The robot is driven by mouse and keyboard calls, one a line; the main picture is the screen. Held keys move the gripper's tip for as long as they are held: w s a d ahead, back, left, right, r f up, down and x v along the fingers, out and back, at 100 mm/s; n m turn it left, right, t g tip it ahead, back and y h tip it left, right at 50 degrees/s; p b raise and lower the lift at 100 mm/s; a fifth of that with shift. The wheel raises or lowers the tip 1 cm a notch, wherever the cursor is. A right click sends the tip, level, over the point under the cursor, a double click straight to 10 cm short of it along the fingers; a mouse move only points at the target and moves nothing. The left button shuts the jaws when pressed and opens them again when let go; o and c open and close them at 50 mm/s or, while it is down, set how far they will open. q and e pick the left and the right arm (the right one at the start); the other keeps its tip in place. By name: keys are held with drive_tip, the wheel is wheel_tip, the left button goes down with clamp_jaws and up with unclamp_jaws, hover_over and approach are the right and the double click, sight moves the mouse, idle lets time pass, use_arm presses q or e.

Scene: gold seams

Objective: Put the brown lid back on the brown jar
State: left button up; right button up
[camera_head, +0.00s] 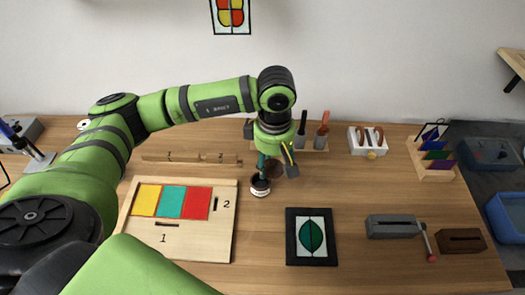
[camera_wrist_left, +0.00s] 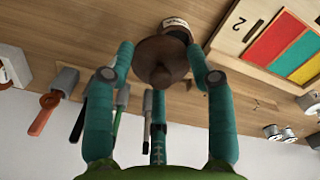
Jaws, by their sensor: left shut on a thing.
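The brown jar (camera_head: 260,190) with a pale label stands on the wooden table, its dark top facing up. It also shows behind the lid in the left wrist view (camera_wrist_left: 177,25). My left gripper (camera_head: 268,166) points down just above and behind the jar. It is shut on the brown lid (camera_wrist_left: 161,62), which sits between the teal fingers and partly covers the jar in the wrist view. In the head view the lid (camera_head: 275,169) shows up and right of the jar's mouth. Whether lid and jar touch is hard to tell. My right gripper is not in view.
A wooden board (camera_head: 150,242) with yellow, teal and red panels lies left of the jar. A black-framed leaf panel (camera_head: 290,250) lies to the front right. A tool rack (camera_head: 318,145) stands behind. Grey (camera_head: 392,227) and brown (camera_head: 462,241) blocks lie right. Table between is clear.

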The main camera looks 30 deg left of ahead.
use_arm(q)
drive_tip(key=n+p, duration=0.1)
drive_tip(key=n, duration=0.1)
drive_tip(key=a+n+p, duration=0.1)
drive_tip(key=n, duration=0.2)
drive_tip(key=a+n+p, duration=0.1)
drive_tip(key=n, duration=0.2)
drive_tip(key=shift+w+f, duration=0.1)
drive_tip(key=shift+f, duration=0.2)
drive_tip(key=shift+a+f+n+b, duration=0.25)
drive_tip(key=shift+f+n, duration=0.6)
drive_tip(key=shift+f, duration=0.1)
drive_tip(key=shift+a+f+n+b, duration=0.2)
drive_tip(key=shift+f+n, duration=0.6)
drive_tip(key=shift+f, duration=0.1)
drive_tip(key=shift+a+f+n+b, duration=0.25)
drive_tip(key=shift+f+n, duration=0.6)
drive_tip(key=shift+f, duration=0.1)
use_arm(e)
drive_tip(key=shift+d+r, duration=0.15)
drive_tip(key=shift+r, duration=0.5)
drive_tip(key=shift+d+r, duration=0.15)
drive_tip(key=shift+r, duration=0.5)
use_arm(q)
drive_tip(key=shift+b, duration=0.35)
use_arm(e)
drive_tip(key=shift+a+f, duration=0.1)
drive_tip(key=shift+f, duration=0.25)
